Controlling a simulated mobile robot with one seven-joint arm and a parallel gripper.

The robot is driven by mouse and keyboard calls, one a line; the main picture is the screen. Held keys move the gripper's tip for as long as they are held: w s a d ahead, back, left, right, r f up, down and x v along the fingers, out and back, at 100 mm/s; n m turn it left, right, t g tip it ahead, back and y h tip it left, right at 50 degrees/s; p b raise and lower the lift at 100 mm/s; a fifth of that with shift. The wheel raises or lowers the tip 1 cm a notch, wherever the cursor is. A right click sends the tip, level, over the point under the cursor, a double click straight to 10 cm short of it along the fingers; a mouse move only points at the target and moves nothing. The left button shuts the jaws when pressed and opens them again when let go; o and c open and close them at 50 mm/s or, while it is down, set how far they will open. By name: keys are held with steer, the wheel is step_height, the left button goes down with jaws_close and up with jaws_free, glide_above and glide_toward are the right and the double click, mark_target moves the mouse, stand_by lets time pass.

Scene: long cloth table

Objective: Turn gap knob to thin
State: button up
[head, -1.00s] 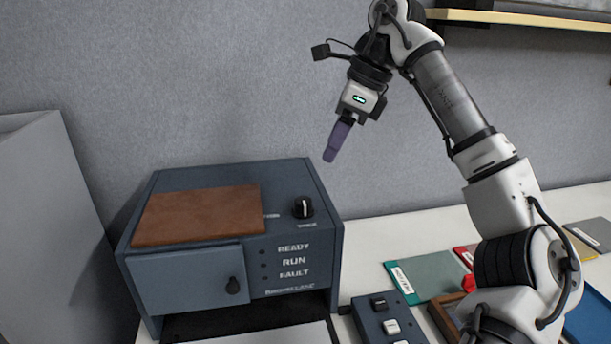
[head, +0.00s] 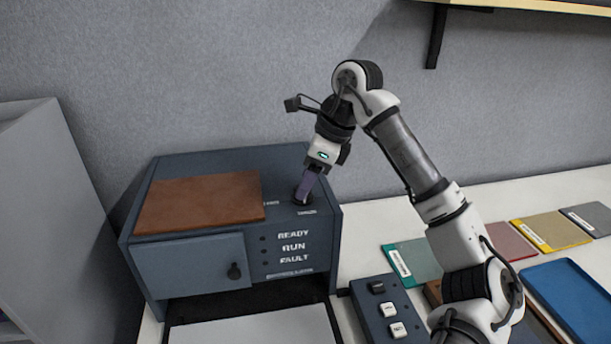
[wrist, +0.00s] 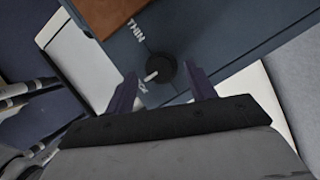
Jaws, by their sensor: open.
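The gap knob (wrist: 160,70) is a round black dial with a white pointer on top of the blue-grey machine (head: 292,160). In the wrist view the word THIN is printed beyond it, and a partly hidden label lies on the near side, where the pointer is directed. My gripper (wrist: 160,88) is open, with one purple finger on each side of the knob. In the head view my gripper (head: 302,200) is low over the knob and mostly hides it. I cannot tell whether the fingers touch it.
A brown panel (head: 200,200) lies on the machine's top, left of the knob. A button box (head: 372,318) stands at the front right. Coloured flat pieces and a blue tray (head: 570,300) lie on the table at right. A shelf (head: 540,7) is above.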

steer(key=shift+a+f, duration=0.3)
steer(key=shift+f, duration=0.35)
steer(key=c, duration=1)
steer(key=shift+o, duration=0.2)
